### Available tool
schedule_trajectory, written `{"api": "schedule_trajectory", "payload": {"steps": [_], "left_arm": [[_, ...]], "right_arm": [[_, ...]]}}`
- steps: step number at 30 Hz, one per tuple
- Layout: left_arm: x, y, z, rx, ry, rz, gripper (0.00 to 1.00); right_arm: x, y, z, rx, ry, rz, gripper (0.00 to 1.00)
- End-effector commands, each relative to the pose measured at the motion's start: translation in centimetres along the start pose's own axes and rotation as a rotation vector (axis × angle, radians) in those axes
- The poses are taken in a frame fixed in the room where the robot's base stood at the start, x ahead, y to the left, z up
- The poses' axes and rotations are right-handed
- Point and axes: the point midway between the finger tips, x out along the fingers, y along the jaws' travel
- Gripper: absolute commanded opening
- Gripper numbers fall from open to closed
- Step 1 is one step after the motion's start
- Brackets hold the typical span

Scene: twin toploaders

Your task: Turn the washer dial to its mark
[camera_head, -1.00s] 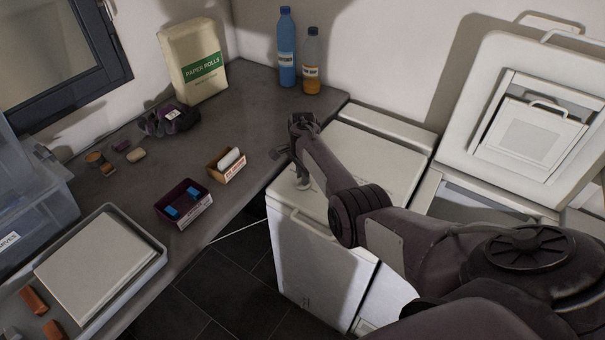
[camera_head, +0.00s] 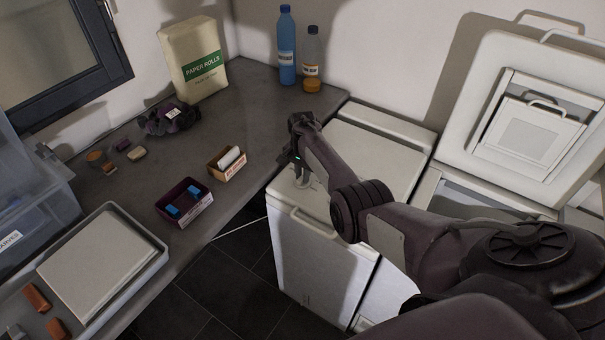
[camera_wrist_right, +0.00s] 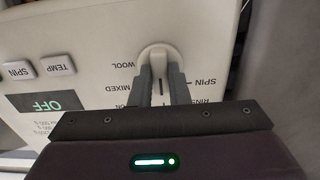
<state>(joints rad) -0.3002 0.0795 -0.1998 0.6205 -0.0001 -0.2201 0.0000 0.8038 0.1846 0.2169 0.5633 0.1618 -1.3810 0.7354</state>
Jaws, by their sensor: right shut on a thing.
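The washer (camera_head: 330,240) is the white toploader on the left in the head view, with its lid shut. Its pale round dial (camera_wrist_right: 158,54) shows in the right wrist view on a white panel, with WOOL, MIXED, SPIN and RINSE printed around it. My right gripper (camera_wrist_right: 161,75) is shut on the dial's raised grip, one finger on each side. A short dark line shows between the fingers; I cannot tell if it is on the dial or the panel. My left gripper is out of view.
The panel's display (camera_wrist_right: 47,102) reads OFF, beside TEMP and SPIN buttons. A second toploader with its lid (camera_head: 535,120) raised stands at right. A grey counter (camera_head: 250,110) left of the washer holds bottles, boxes and a tray.

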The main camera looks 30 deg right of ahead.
Motion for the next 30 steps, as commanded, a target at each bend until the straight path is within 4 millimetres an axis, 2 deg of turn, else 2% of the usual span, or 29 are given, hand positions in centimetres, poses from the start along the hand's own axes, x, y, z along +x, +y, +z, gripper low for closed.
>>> {"api": "schedule_trajectory", "payload": {"steps": [6,7,11,22,30], "left_arm": [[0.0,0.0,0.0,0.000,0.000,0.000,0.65],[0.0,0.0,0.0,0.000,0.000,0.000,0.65],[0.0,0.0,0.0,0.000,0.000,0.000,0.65],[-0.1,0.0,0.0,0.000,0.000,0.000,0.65],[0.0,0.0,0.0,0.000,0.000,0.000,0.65]], "right_arm": [[0.0,0.0,-0.1,0.002,0.002,-0.001,0.00],[0.0,0.0,-0.1,0.002,0.002,-0.001,0.19],[0.0,0.0,-0.1,0.002,0.001,-0.001,0.36],[-0.5,0.0,-0.1,0.002,0.002,-0.001,0.37],[-4.4,-0.1,-0.1,0.002,0.004,-0.003,0.37]]}}
